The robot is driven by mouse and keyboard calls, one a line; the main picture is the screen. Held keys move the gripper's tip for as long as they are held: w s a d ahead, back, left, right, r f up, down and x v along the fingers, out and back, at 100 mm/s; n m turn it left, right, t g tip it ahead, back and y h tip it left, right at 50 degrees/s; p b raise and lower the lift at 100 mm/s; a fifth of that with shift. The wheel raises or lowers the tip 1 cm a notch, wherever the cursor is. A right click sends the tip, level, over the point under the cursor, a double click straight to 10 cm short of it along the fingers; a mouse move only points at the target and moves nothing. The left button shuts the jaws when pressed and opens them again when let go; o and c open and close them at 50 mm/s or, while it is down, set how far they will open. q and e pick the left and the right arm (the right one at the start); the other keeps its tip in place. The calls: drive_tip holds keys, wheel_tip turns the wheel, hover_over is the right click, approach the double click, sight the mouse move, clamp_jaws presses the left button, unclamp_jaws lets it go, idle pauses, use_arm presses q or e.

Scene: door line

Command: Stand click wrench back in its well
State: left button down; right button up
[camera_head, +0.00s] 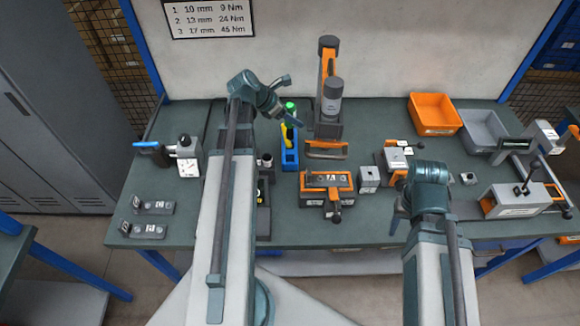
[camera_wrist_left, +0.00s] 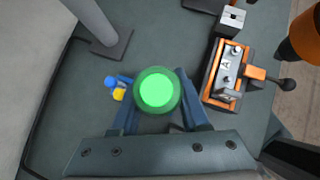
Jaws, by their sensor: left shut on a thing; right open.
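My left gripper (camera_head: 291,104) is shut on a green-capped upright tool (camera_head: 290,108), which I take to be the click wrench. In the left wrist view its round green end (camera_wrist_left: 156,91) sits between the two fingers (camera_wrist_left: 158,113). The tool is over or in a blue stand (camera_head: 290,158); its lower end is hidden, so I cannot tell whether it is seated. A yellow-topped tool (camera_head: 286,134) stands in the same blue stand, close beside it. My right gripper (camera_head: 398,212) is open, low over the bench's front right, partly hidden by its own wrist.
A tall orange-and-grey device (camera_head: 329,85) stands just right of the blue stand. An orange fixture (camera_head: 326,184) lies in front. Orange (camera_head: 434,114) and grey (camera_head: 482,130) bins stand at back right.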

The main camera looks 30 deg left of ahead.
use_arm(q)
drive_tip(key=shift+f+b, duration=2.1)
drive_tip(key=shift+f, duration=0.4)
wheel_tip(320, 180, down, 10)
drive_tip(key=b, duration=1)
drive_tip(key=shift+f, duration=0.15)
drive_tip(key=shift+c, duration=2)
unclamp_jaws()
